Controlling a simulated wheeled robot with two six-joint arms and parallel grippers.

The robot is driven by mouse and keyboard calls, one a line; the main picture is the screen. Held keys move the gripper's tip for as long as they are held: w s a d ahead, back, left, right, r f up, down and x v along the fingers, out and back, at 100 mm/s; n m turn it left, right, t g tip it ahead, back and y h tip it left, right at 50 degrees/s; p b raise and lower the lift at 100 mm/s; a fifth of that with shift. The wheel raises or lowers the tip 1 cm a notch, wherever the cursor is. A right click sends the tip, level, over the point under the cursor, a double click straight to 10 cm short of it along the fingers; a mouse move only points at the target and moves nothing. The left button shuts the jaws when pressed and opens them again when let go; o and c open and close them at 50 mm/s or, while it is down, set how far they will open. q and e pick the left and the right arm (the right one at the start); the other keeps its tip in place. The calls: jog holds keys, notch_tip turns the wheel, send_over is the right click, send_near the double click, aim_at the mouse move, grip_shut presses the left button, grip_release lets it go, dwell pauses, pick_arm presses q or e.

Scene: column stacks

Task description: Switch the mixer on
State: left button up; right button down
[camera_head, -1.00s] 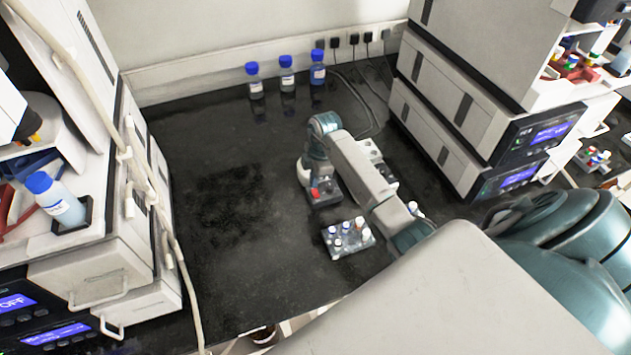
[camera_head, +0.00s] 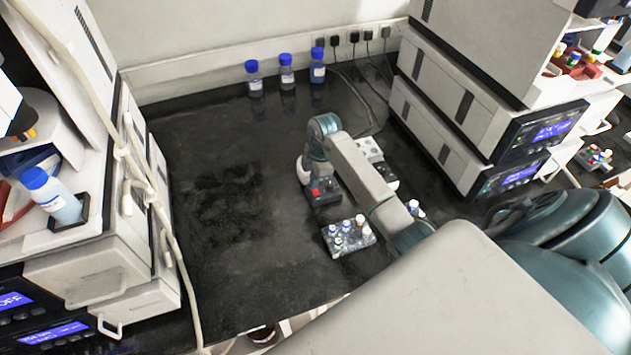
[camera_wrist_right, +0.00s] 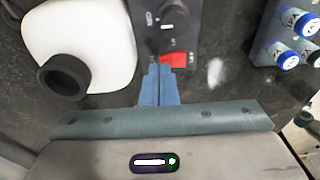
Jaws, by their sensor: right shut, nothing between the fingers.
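My right gripper (camera_wrist_right: 160,68) is shut and empty. Its blue fingertips are at the left edge of the red switch; I cannot tell whether they touch it. The right arm reaches in from the lower right in the head view. My left gripper is not in view.
A rack of capped vials (camera_head: 348,238) stands in front of the mixer. Blue-capped bottles (camera_head: 286,70) stand at the back wall. Instrument stacks flank the bench; its left middle is clear.

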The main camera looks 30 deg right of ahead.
jog(key=shift+f, duration=0.3)
notch_tip(320, 180, up, 5)
jog(key=p, duration=0.4)
jog(key=shift+r, duration=0.1)
dwell(0.7)
